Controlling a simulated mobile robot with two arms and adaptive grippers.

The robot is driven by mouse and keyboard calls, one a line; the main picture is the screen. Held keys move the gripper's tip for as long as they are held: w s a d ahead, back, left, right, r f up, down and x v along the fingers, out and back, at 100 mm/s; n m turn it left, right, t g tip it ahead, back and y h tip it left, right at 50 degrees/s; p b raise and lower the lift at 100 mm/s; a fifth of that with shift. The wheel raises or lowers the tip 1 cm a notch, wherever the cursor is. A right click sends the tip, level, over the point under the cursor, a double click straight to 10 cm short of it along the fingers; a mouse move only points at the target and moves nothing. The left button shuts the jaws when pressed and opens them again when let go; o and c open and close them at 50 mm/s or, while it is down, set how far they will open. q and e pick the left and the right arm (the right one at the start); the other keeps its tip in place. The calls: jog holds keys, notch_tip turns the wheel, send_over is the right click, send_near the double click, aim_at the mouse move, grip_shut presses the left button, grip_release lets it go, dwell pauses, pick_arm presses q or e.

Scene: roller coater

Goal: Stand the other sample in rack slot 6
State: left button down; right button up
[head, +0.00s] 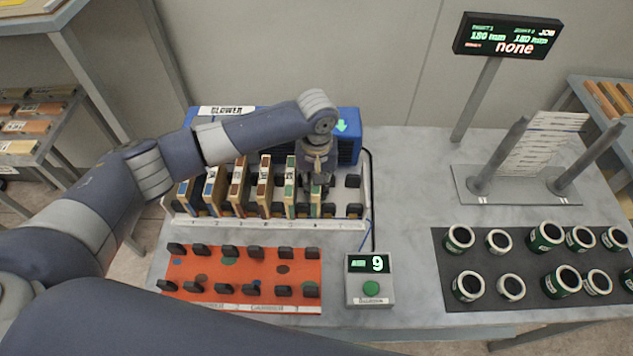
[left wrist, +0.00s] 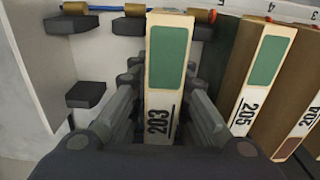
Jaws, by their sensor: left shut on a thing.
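My left gripper (head: 318,178) is over the right part of the white rack (head: 268,228). Its fingers are shut on sample 203 (left wrist: 167,75), a pale panel with a green patch. In the head view sample 203 (head: 315,200) stands about upright at the sixth place from the left, partly hidden by the gripper. I cannot tell whether its lower edge is fully seated. Sample 205 (left wrist: 258,70), also with a green patch, stands beside it, then sample 204 (left wrist: 305,120). My right gripper is not in view.
Several other samples (head: 238,187) fill the rack to the left; clips right of the gripper are empty. The blue blower (head: 347,140) stands behind. An orange board (head: 240,272) with empty clips lies in front, beside a box reading 9 (head: 370,278). Several cans (head: 509,287) stand at right.

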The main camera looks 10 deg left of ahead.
pick_arm(q)
jog(key=shift+f, duration=0.35)
jog(key=c, duration=1.1)
grip_release()
jog(key=shift+o, duration=0.2)
jog(key=shift+r, duration=0.1)
notch_tip(320, 180, up, 6)
jog(key=p, duration=0.6)
jog(key=shift+f+p, duration=0.2)
jog(key=shift+p, duration=0.1)
jog(key=shift+r, duration=1.1)
